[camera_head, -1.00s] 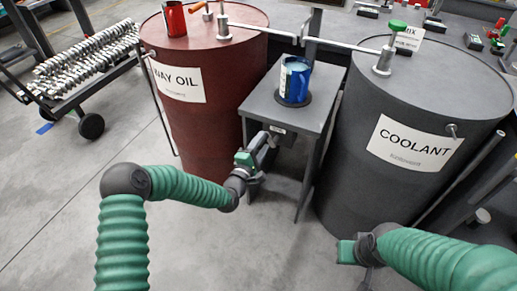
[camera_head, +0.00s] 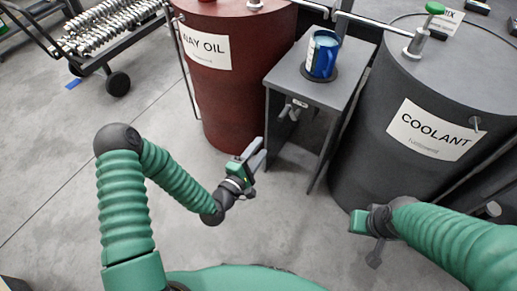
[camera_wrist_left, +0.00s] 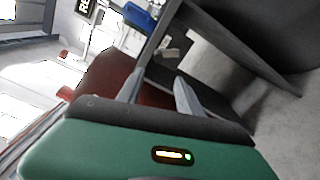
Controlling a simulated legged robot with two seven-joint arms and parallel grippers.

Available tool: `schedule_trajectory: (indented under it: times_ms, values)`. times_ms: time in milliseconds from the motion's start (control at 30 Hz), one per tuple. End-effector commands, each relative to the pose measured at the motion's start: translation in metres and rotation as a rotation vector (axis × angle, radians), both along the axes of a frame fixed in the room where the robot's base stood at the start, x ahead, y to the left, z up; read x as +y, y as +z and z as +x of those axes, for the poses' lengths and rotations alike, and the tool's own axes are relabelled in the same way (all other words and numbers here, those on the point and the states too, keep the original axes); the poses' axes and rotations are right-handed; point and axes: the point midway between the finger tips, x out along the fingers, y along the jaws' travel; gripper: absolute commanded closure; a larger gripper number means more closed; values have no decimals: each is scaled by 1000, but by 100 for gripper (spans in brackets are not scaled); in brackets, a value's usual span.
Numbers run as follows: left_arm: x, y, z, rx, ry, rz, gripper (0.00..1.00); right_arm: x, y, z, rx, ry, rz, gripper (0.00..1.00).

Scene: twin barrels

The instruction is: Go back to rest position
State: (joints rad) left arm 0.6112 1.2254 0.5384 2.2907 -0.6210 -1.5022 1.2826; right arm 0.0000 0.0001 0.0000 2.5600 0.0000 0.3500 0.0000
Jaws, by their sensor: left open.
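My left gripper (camera_head: 256,155) is open and empty in the head view, in front of the red barrel and apart from the small grey table. Its two spread fingers also show in the left wrist view (camera_wrist_left: 157,95), with nothing between them. My right arm comes in from the right in the head view. Its gripper (camera_head: 374,250) is partly visible below the grey barrel, and its finger opening cannot be made out.
The red WAY OIL barrel (camera_head: 237,85) stands left of the table and the dark grey COOLANT barrel (camera_head: 375,115) right of it. A wheeled rack (camera_head: 100,60) holds metal parts at the upper left. The floor (camera_head: 90,115) between is clear.

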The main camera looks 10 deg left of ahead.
Motion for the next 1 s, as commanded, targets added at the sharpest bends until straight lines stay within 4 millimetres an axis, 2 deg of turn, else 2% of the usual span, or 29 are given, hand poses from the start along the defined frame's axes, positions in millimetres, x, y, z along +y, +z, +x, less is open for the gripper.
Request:
schedule_trajectory:
  times_ms: [233, 300, 367, 467, 567, 600, 700, 833, 1000]
  values:
    - [0, 0, 0, 1, -2, 3, 57, 0, 0, 0, 0, 0, 0, 100]
    - [-3, -2, 0, 14, -19, 51, 57, 0, 0, 0, 0, 0, 0, 100]
    - [-9, -10, -1, 46, -66, 169, 57, 0, 0, 0, 0, 0, 0, 100]
    - [-11, -32, -11, 144, -197, 529, 57, 0, 0, 0, 0, 0, 0, 100]
    - [10, -47, -34, 272, -358, 958, 57, 0, 0, 0, 0, 0, 0, 100]
    - [23, -47, -46, 324, -416, 1100, 57, 0, 0, 0, 0, 0, 0, 100]
    - [52, -36, -77, 440, -550, 1358, 57, 0, 0, 0, 0, 0, 0, 100]
    - [74, -12, -120, 547, -710, 1536, 57, 0, 0, 0, 0, 0, 0, 100]
    - [79, 20, -178, 617, -922, 1617, 57, 0, 0, 0, 0, 0, 0, 100]
